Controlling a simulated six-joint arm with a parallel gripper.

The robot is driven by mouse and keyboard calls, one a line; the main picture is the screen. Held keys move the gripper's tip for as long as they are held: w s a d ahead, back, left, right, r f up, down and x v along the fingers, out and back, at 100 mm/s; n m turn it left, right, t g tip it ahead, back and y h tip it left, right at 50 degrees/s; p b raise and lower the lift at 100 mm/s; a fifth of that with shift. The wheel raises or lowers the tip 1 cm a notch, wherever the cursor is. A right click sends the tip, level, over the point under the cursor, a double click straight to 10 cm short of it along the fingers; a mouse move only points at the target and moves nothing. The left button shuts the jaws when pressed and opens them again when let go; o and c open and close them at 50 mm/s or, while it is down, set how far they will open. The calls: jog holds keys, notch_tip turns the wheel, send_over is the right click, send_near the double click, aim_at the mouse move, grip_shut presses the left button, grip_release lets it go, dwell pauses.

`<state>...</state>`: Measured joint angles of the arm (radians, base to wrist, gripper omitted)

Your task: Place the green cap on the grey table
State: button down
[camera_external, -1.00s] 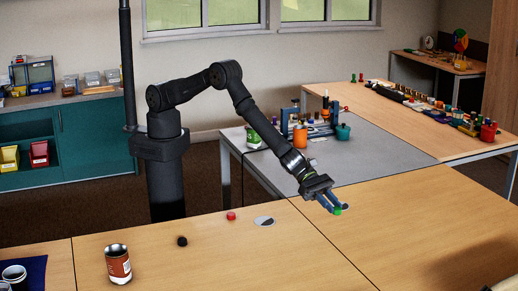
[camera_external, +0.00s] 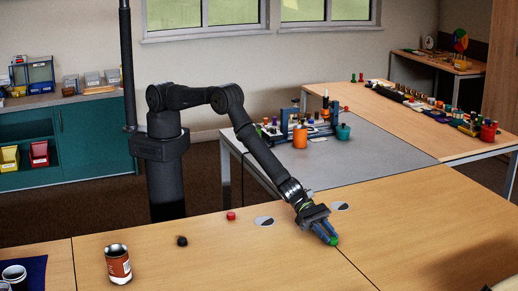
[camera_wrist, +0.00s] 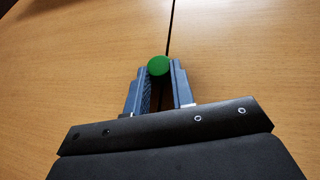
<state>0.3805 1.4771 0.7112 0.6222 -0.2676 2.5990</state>
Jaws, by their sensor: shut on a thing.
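The green cap (camera_external: 334,241) is held between the fingertips of my gripper (camera_external: 329,236), over the wooden table near its seam. In the wrist view the green cap (camera_wrist: 159,66) shows as a round top at the ends of the two blue-grey fingers of my gripper (camera_wrist: 160,75). I cannot tell how high it is above the wood. The grey table (camera_external: 390,150) stands behind the wooden table, farther back and up-right of my gripper.
On the wood are a red cap (camera_external: 231,216), a black cap (camera_external: 182,241), two grey-white discs (camera_external: 264,221) and an open can (camera_external: 118,264). An orange container (camera_external: 300,137) and a teal pot (camera_external: 343,132) stand on the grey table. Its front right part is clear.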

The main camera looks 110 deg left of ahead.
jog(key=shift+f, duration=0.1)
jog(key=c, duration=1.2)
grip_release()
jog(key=shift+c, duration=0.2)
jog(key=shift+s+a+r, duration=0.25)
jog(key=shift+s+r, duration=0.1)
jog(key=v, duration=1)
jog(key=shift+s+a, duration=0.15)
jog(key=shift+s, duration=0.15)
jog(key=shift+o, duration=0.9)
jog(key=shift+s+a+r, duration=0.1)
jog(key=shift+s, duration=0.1)
